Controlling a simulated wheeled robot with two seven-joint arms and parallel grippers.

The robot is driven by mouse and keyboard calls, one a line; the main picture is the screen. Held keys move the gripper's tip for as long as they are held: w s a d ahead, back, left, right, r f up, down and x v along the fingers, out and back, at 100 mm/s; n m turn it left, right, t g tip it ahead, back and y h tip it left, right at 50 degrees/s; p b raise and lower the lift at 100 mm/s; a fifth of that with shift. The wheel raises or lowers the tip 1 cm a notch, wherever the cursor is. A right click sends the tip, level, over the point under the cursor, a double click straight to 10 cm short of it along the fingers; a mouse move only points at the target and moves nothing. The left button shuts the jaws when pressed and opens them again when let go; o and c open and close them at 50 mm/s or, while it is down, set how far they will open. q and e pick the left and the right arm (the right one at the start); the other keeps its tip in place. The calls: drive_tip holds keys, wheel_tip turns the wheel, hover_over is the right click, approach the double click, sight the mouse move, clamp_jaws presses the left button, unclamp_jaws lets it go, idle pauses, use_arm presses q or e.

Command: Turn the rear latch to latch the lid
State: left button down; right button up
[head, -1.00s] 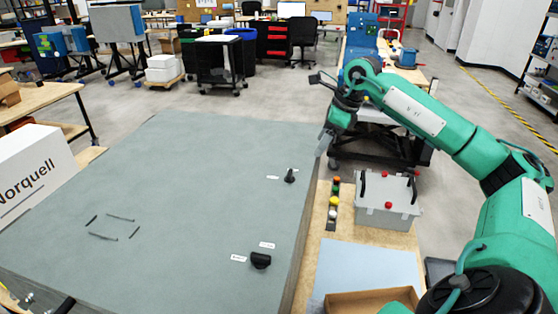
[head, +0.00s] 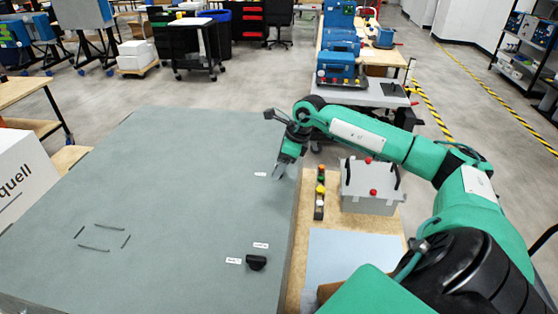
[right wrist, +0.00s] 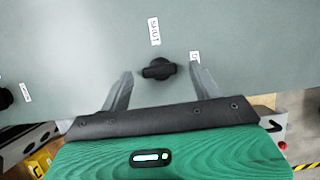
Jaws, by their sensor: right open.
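The rear latch is a small black knob (right wrist: 158,69) on the grey-green lid (head: 180,190). In the right wrist view its elongated handle lies roughly left to right, between the tips of my open right gripper (right wrist: 160,72), with a gap on both sides. A label reading SHUT (right wrist: 154,31) is above it. In the head view my right gripper (head: 280,172) hides the latch. The front black latch (head: 256,262) sits nearer, with two labels beside it. My left gripper is not in view.
Right of the lid are a strip of coloured buttons (head: 320,195) and a grey box (head: 371,188) with black handles and red knobs. A pale blue sheet (head: 350,260) lies nearer. The lid's middle is clear apart from some dark slots.

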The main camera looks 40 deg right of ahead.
drive_tip(key=shift+w+a+f, duration=0.1)
drive_tip(key=shift+a+f, duration=0.05)
drive_tip(key=shift+f, duration=0.35)
drive_tip(key=shift+w+f, duration=0.1)
drive_tip(key=shift+f, duration=0.05)
drive_tip(key=c, duration=1)
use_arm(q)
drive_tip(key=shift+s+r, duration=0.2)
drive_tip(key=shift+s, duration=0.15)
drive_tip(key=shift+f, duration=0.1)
